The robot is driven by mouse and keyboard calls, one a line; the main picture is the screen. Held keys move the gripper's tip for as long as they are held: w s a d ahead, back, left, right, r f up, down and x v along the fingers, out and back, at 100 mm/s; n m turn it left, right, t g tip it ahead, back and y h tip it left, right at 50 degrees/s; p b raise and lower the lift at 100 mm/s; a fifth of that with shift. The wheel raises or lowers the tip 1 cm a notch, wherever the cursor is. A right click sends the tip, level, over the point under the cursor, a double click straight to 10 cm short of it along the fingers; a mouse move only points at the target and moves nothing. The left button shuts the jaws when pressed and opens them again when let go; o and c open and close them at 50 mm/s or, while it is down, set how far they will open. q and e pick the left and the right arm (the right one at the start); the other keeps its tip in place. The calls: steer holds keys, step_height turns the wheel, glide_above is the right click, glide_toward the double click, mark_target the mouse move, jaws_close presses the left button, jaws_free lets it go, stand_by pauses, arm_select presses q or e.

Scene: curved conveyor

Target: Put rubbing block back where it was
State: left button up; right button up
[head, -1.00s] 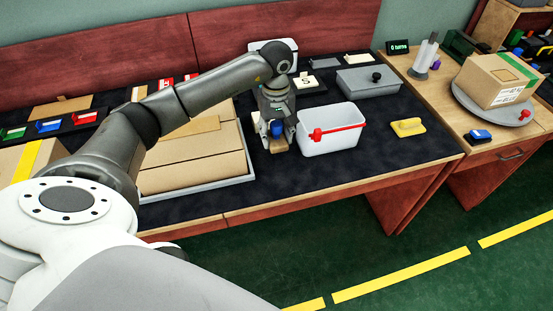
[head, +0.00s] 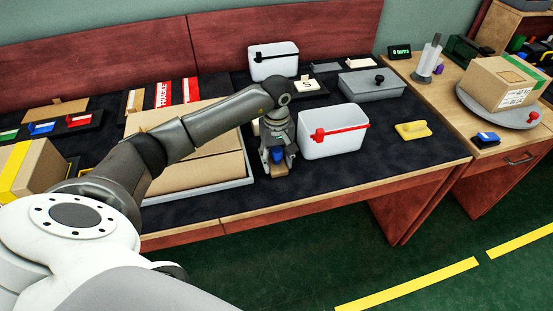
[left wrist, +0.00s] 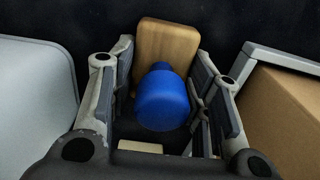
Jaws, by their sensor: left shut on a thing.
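The rubbing block has a wooden base (head: 279,171) and a blue knob (head: 277,154). My left gripper (head: 278,160) is shut on it, with a finger on each side. It is over the dark mat (head: 340,183), left of the bin with the red handle and near the front of the bench. In the left wrist view, the wooden base (left wrist: 166,48) and the round blue knob (left wrist: 162,98) show between the fingers of my gripper (left wrist: 163,75). I cannot tell whether the base touches the mat. My right gripper is not in view.
A bin with a red handle (head: 345,143) stands just right of the gripper. A cardboard box in a grey tray (head: 225,187) lies close on the left. A yellow block (head: 413,130) lies right of the bin. A bin with a black handle (head: 272,65) stands behind.

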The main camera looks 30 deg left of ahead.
mark_target(277, 148)
arm_select(q)
steer(key=shift+f, duration=0.2)
steer(key=o, duration=1)
steer(key=shift+o, duration=0.2)
steer(key=shift+r, duration=0.1)
steer(key=shift+r, duration=0.15)
step_height(277, 148, up, 10)
steer(key=p, duration=0.6)
steer(key=shift+r, duration=0.2)
steer(key=shift+r+p, duration=0.45)
steer(key=shift+r, duration=0.35)
